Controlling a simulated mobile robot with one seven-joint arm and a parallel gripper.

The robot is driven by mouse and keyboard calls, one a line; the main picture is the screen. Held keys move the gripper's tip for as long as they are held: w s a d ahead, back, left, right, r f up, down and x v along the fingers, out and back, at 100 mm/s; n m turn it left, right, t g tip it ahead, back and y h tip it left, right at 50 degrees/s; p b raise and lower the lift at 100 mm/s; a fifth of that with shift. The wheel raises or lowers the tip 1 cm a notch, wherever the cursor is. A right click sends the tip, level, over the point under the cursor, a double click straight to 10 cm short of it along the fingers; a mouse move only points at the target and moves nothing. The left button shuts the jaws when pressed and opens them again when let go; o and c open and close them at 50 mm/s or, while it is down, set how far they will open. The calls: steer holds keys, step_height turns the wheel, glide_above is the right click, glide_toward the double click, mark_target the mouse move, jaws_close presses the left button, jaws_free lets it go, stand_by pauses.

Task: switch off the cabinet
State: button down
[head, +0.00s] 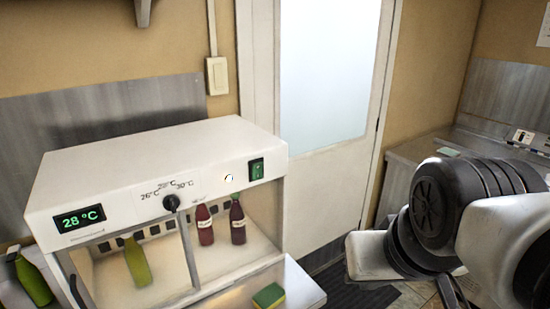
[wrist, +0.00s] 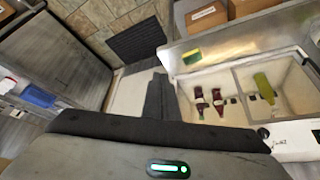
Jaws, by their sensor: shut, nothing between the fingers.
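The white cabinet (head: 150,150) stands at the left in the head view, with a lit green "28 °C" display (head: 79,218) and a black knob (head: 171,202) under temperature marks. A green rocker switch (head: 257,169) is at the right end of its front panel, beside a small round white spot. In the wrist view the cabinet (wrist: 290,137) is at the right, seen from above; the switch cannot be made out there. My gripper (wrist: 156,95) is shut and empty, off to the side of the cabinet. In the head view only my arm shows at the right.
Two red bottles (head: 204,225) (head: 238,222) and a yellow-green bottle (head: 137,262) stand inside the cabinet. A green-yellow sponge (head: 268,296) lies at its front right. A green bottle (head: 33,282) is at the far left. A door (head: 330,130) and a counter (head: 410,158) are behind.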

steer(key=w+a+r+m+t+y+b, duration=0.1)
steer(key=w+a+r+m+y+b, duration=0.2)
steer(key=w, duration=0.8)
steer(key=w+a+r+m+t+y+b, duration=0.1)
steer(key=w+a+r+m, duration=0.4)
steer(key=w, duration=0.5)
steer(key=a+m+y+b, duration=0.1)
steer(key=a+m+b, duration=0.1)
steer(key=m, duration=0.1)
steer(key=shift+w+r+t+y, duration=0.3)
steer(key=shift+w+t+y, duration=0.05)
steer(key=shift+t+y, duration=0.05)
steer(key=shift+a, duration=0.1)
steer(key=p, duration=0.1)
glide_toward(259, 168)
steer(key=f+x, duration=0.1)
steer(key=x, duration=0.4)
steer(key=shift+w+r, duration=0.15)
steer(key=shift+r, duration=0.2)
